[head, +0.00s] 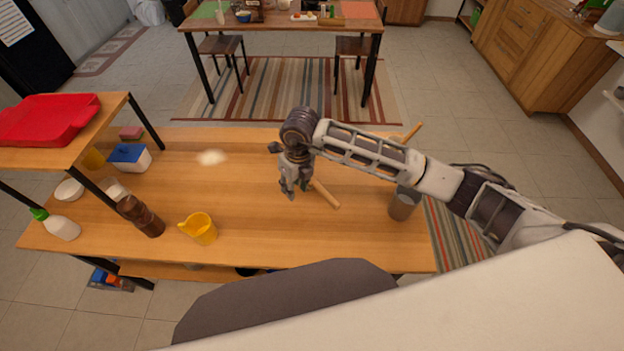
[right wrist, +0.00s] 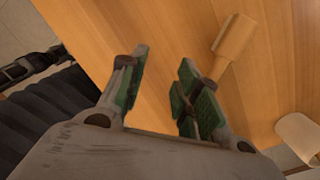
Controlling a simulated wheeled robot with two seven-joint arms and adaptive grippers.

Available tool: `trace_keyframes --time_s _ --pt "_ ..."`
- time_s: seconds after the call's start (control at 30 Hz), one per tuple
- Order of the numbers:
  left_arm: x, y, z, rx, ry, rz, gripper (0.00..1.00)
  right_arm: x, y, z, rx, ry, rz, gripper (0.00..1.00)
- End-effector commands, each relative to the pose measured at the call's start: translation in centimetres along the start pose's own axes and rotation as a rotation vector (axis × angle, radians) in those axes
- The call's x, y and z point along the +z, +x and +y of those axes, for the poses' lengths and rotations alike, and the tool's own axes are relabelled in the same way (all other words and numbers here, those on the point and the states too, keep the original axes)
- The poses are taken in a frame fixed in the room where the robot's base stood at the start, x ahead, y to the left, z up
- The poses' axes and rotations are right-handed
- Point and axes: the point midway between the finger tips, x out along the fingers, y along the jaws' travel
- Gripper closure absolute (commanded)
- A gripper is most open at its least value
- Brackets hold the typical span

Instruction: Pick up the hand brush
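A light wooden handle (head: 326,195) lies on the wooden table near its middle; it may belong to the hand brush, but its upper end is hidden behind my right gripper and I cannot see bristles. My right gripper (head: 289,190) hangs over the table just left of the handle, fingers pointing down. In the right wrist view, the green-padded fingers (right wrist: 158,92) are apart with nothing between them. A wooden piece (right wrist: 235,38) shows beyond the right finger there, not between the fingers. My left gripper is not in view.
A dark grey cup (head: 404,204) stands at the right under my arm. A yellow jug (head: 199,229), brown grinder (head: 141,216) and green-capped bottle (head: 58,225) stand left. A shelf with a red tray (head: 47,120) rises at the left edge. The table's middle is mostly clear.

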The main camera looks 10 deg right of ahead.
Motion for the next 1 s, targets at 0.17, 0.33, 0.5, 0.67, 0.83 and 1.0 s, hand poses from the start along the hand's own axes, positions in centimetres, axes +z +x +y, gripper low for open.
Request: trace_keyframes --time_s 0.17,0.33,0.5,0.67,0.83,1.0 --pt "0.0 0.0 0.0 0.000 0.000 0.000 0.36 -0.7 -0.9 -5.1 -0.190 0.041 0.060 0.67" --pt "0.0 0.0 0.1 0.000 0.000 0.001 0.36 -1.0 -1.5 -7.1 -0.271 0.062 0.085 0.67" --pt "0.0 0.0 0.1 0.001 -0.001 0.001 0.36 -1.1 -1.6 -7.3 -0.280 0.065 0.089 0.67" --pt "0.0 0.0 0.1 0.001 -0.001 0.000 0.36 -1.1 -1.5 -7.3 -0.278 0.064 0.088 0.67" --pt "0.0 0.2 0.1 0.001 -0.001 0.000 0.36 -1.1 -1.1 -7.4 -0.277 0.064 0.089 0.67" --pt "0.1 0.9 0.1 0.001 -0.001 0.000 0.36 -1.2 0.0 -7.6 -0.276 0.065 0.089 0.67"
